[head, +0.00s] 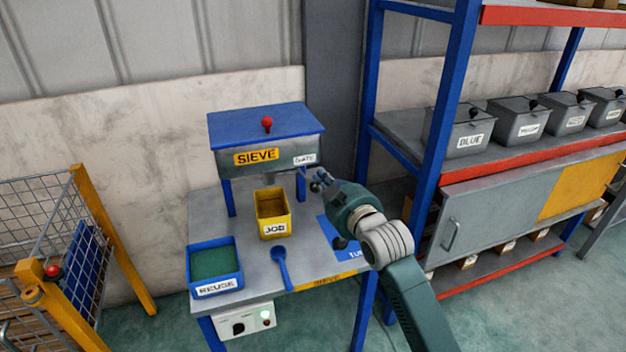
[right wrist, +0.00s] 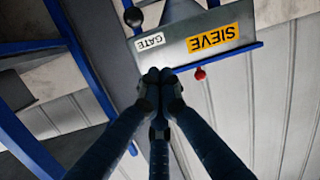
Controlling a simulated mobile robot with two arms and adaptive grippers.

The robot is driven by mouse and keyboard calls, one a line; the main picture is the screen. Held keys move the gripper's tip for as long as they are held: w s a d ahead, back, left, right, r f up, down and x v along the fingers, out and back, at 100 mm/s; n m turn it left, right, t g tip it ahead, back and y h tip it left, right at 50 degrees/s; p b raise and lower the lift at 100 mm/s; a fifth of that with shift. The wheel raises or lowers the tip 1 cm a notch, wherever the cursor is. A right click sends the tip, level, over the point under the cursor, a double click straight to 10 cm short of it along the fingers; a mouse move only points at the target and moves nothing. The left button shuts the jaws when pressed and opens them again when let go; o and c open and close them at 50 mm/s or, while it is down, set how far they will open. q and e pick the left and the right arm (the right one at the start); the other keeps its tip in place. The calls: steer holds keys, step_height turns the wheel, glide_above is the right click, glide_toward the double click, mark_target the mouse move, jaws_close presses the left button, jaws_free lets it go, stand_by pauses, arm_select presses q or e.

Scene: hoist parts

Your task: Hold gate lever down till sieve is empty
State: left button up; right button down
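The sieve (head: 230,160) is a grey hopper with a blue top and a red knob (head: 267,122), on blue legs over a bench. Its GATE label (head: 304,159) is at the right of its front. In the right wrist view, a dark ball knob (right wrist: 133,17), apparently the gate lever's, shows beside the GATE label (right wrist: 150,41). My right gripper (head: 318,180) is just below and right of that label; in the wrist view its fingertips (right wrist: 158,76) meet, apart from the knob, with nothing seen between them. The sieve's inside is hidden. My left gripper is not in view.
A yellow JOB bin (head: 272,228) stands below the sieve. A blue REUSE tray (head: 216,287) with green contents and a blue scoop (head: 281,262) are in front on the bench (head: 250,282). A blue shelf post (head: 447,125) rises right of my arm. A wire cage (head: 40,220) is at left.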

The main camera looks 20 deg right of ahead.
steer(key=p, duration=0.1)
glide_above(313, 190)
steer(key=w, duration=0.1)
steer(key=f, duration=0.2)
steer(key=f+p, duration=0.1)
steer(key=f, duration=0.1)
steer(key=shift+s, duration=0.3)
steer(key=shift+s+d+f, duration=0.1)
steer(key=shift+s+f, duration=0.2)
steer(key=shift+f, duration=0.1)
